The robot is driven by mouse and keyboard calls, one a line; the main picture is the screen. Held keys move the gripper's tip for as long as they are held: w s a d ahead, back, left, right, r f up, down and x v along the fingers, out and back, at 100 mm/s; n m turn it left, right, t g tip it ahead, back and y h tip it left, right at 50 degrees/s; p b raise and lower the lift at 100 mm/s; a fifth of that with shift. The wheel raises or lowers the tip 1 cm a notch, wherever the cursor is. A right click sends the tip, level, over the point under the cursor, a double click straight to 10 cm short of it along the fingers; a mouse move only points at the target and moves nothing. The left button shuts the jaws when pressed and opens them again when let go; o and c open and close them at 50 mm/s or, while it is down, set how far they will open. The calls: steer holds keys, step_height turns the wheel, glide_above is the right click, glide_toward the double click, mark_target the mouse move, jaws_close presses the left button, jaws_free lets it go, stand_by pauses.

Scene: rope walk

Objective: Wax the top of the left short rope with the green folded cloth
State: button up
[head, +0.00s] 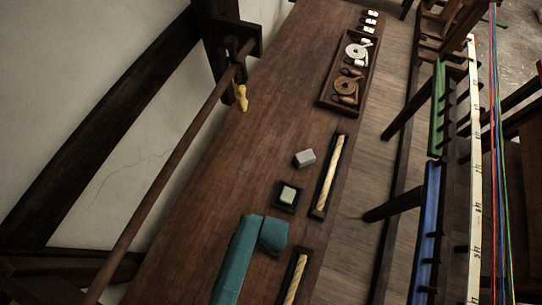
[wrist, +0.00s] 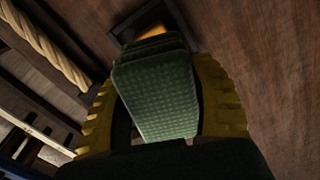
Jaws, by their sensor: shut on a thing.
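In the wrist view, the green folded cloth (wrist: 158,92) is pinched between the yellow fingers of my gripper (wrist: 155,80). Its far end overlaps a small dark square tray (wrist: 125,24) holding something orange-yellow (wrist: 152,33), mostly hidden. I cannot tell whether they touch. One short pale rope (wrist: 45,45) lies in a dark holder to the left. In the head view, two short ropes lie in long dark trays, one farther up the bench (head: 331,172) and one near the bottom (head: 296,278). My teal arm hides the gripper and cloth there.
On the wooden bench (head: 215,150), a grey block (head: 305,158) and a dark square tray with a pale greenish block (head: 288,195) stand beside the upper rope. A tray of coils (head: 325,100) is at the back. A wooden rail (head: 165,182) runs along the left.

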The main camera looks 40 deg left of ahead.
steer(key=shift+f+b, duration=2.9)
steer(key=shift+f, duration=0.05)
steer(key=shift+f, duration=0.45)
steer(key=shift+r, duration=0.15)
step_height(320, 180, up, 7)
steer(key=p, duration=0.8)
steer(key=shift+r, duration=0.1)
